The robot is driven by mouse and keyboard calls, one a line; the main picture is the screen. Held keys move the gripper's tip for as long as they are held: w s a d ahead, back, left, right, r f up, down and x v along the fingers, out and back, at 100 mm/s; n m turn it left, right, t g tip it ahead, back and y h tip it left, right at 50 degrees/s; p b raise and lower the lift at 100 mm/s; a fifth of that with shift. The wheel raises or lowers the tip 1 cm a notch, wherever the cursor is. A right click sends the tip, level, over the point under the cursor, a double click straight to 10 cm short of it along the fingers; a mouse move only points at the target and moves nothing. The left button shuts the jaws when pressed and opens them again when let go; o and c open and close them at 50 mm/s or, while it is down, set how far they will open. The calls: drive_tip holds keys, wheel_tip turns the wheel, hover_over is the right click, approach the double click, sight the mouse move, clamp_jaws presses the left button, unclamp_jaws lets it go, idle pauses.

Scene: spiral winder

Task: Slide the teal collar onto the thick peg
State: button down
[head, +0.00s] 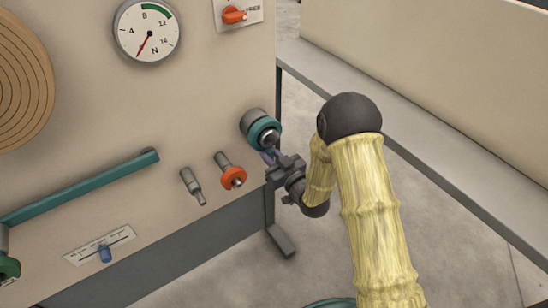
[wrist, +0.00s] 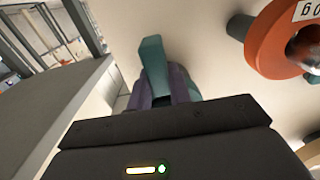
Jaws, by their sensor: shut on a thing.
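The teal collar (head: 256,142) shows in the head view at the thick grey peg (head: 254,119) on the right part of the panel. It appears as a ring around the peg's outer end, with the grey end face inside it; how far it sits on the peg is hard to tell. My gripper (head: 270,158) is just below and in front of it, shut on the collar's lower part. In the wrist view, a teal piece of the collar (wrist: 153,62) rises between the purple fingers of my gripper (wrist: 165,88). The peg is hidden there.
An orange collar (head: 233,177) sits on a thinner peg to the lower left; it is close at the upper right of the wrist view (wrist: 270,42). A bare stepped peg (head: 193,186), teal bar (head: 85,187), gauge (head: 146,31) and orange switch (head: 234,15) are on the panel.

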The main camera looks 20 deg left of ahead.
drive_tip(key=shift+w+a+r, duration=0.1)
drive_tip(key=shift+w+a, duration=0.25)
drive_tip(key=shift+a, duration=0.05)
drive_tip(key=shift+w+f+b, duration=0.1)
drive_tip(key=shift+f+b, duration=0.1)
drive_tip(key=shift+b, duration=0.1)
drive_tip(key=shift+a, duration=0.1)
drive_tip(key=c, duration=0.7)
unclamp_jaws()
drive_tip(key=shift+b+v, duration=0.7)
drive_tip(key=shift+v, duration=3.35)
